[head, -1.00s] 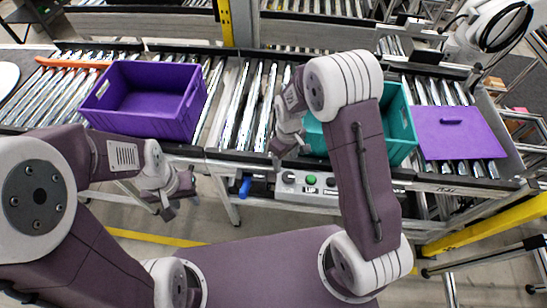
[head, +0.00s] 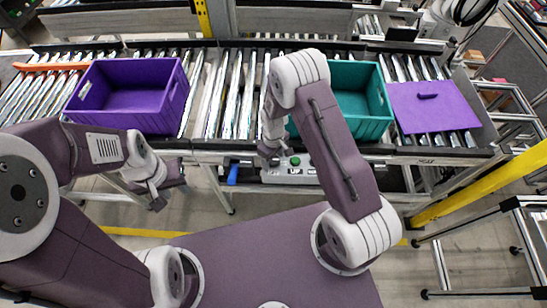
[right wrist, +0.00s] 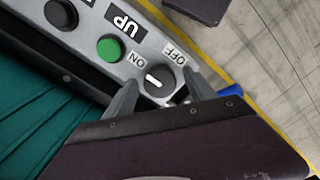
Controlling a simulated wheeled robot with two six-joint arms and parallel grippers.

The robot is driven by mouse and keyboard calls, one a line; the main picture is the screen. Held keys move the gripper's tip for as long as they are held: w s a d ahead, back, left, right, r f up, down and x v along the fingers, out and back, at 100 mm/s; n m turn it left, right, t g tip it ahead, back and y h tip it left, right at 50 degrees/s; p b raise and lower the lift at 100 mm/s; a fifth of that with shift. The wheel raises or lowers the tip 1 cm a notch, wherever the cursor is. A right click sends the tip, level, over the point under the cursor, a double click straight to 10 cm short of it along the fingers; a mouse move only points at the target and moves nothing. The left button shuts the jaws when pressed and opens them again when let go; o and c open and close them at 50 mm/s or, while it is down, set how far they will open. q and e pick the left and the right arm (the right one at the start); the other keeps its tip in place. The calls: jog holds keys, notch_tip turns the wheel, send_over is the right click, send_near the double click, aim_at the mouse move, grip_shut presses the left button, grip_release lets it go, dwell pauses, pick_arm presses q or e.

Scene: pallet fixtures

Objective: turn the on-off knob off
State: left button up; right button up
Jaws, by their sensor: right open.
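The on-off knob (right wrist: 157,79) is a dark round knob with a white mark, on a grey control panel (head: 312,173). The mark slants, its upper end toward the ON label (right wrist: 133,60); the OFF label (right wrist: 174,56) is on the other side. My right gripper (right wrist: 160,77) is open, with one finger on each side of the knob; I cannot tell whether they touch it. In the head view the right gripper (head: 267,155) is at the panel's left end and hides the knob. My left gripper (head: 163,190) hangs in front of the conveyor, apart from the panel; its jaws are unclear.
A green button (right wrist: 109,47) and a black one (right wrist: 61,14) sit beside the knob. A blue part (head: 233,174) is just left of the panel. A purple crate (head: 150,122), a teal crate (head: 375,127) and a purple lid (head: 435,118) lie on the roller conveyor.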

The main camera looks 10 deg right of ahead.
jog(key=shift+w, duration=0.1)
jog(key=shift+c, duration=0.2)
jog(key=shift+w+a, duration=0.1)
jog(key=c, duration=1.3)
